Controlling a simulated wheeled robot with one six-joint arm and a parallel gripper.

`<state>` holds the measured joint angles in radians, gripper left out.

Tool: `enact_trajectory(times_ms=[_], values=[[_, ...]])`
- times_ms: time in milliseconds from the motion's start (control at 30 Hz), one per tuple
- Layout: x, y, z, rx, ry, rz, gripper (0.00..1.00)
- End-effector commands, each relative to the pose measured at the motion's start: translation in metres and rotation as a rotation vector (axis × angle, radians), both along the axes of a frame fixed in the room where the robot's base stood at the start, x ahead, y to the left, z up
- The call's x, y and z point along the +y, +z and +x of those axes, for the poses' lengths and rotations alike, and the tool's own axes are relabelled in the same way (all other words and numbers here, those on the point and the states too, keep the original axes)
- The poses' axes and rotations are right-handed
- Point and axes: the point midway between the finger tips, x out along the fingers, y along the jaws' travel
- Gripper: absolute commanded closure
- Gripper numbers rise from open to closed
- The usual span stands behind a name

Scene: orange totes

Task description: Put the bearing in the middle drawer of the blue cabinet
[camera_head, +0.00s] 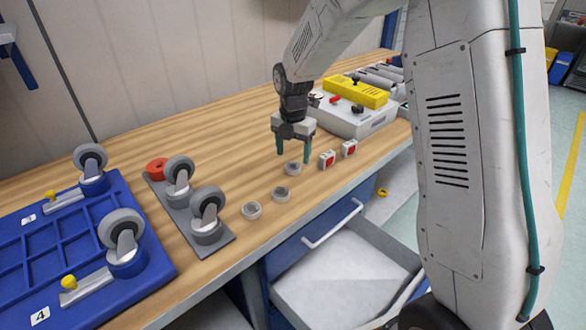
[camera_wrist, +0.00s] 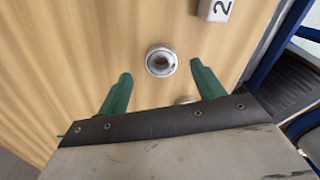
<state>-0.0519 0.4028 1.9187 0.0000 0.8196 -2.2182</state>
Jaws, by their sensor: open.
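Three small grey ring-shaped bearings stand on the wooden bench: a near one (camera_head: 252,211), a middle one (camera_head: 281,194) and a far one (camera_head: 292,168). My gripper (camera_head: 294,157) is open and points down just above the far bearing. In the wrist view a bearing (camera_wrist: 161,61) shows between and slightly beyond the green fingertips; another is partly hidden by the gripper's body. The blue cabinet (camera_head: 318,238) is under the bench. Its upper drawer is shut, with a white handle (camera_head: 333,223). A grey drawer (camera_head: 345,280) below it stands open and looks empty.
Two red-and-white blocks (camera_head: 327,159) (camera_head: 349,148) lie right of the gripper. A grey-white unit with a yellow box (camera_head: 357,92) stands behind them. Caster wheels on a grey plate (camera_head: 225,238) and a blue tray (camera_head: 148,270) fill the left. A yellow ring (camera_head: 382,192) lies near the cabinet.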

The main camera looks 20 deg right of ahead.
Motion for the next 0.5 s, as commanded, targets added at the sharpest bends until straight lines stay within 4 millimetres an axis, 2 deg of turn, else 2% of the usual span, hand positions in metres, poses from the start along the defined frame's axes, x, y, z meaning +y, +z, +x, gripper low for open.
enact_trajectory(times_ms=[100, 200, 500], values=[[0.001, -0.020, -0.004, 0.004, 0.000, 0.000, 0.33], [0.001, -0.032, -0.003, 0.004, -0.001, 0.000, 0.33], [0.001, -0.038, -0.003, 0.000, -0.001, 0.000, 0.33]])
